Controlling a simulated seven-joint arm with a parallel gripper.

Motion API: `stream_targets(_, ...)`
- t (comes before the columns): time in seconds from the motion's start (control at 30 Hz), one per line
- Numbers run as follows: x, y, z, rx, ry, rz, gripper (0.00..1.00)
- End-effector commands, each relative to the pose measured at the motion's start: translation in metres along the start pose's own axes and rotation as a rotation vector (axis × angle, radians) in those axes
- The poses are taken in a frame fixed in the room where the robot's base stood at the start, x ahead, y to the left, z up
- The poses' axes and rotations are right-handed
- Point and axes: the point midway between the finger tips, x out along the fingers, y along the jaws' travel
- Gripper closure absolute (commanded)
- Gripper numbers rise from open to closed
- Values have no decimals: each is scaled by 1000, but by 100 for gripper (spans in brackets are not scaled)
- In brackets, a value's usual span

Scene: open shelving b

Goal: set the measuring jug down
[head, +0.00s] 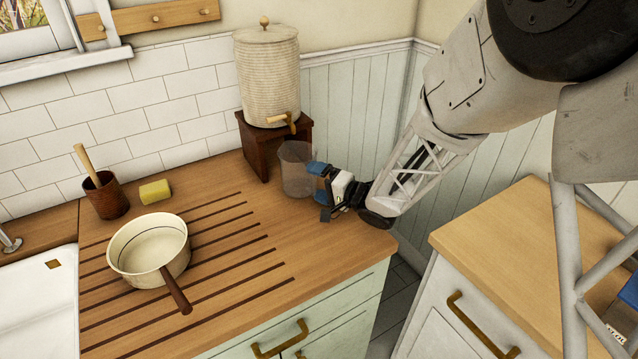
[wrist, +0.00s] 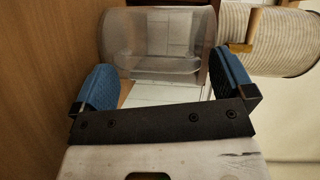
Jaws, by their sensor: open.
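The measuring jug (head: 296,168) is a clear, greyish see-through vessel. It stands upright on the wooden counter, just in front of the dark wooden stand. My gripper (head: 321,182) is at the jug's right side, low over the counter. In the wrist view the jug (wrist: 160,42) lies ahead of my gripper (wrist: 165,82), and its near wall is close to the line between the blue fingertips. The fingers are spread apart, with a gap seen between them and the jug. The jug's lower right part is hidden behind a finger in the head view.
A ribbed dispenser (head: 267,75) with a wooden tap sits on a dark stand (head: 262,150) behind the jug. A cream saucepan (head: 150,250), a yellow sponge (head: 155,191) and a brown pot (head: 106,196) are at left. The counter (head: 330,245) in front is clear.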

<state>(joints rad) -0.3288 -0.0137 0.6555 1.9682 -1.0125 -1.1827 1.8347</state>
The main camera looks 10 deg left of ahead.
Motion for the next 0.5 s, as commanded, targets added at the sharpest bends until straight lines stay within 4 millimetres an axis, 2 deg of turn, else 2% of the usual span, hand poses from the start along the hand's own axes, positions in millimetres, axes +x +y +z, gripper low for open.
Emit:
stream_targets(0.27, -18, -1, -1, -1, 2, 0, 0)
stream_targets(0.5, -48, -1, -1, -1, 2, 0, 0)
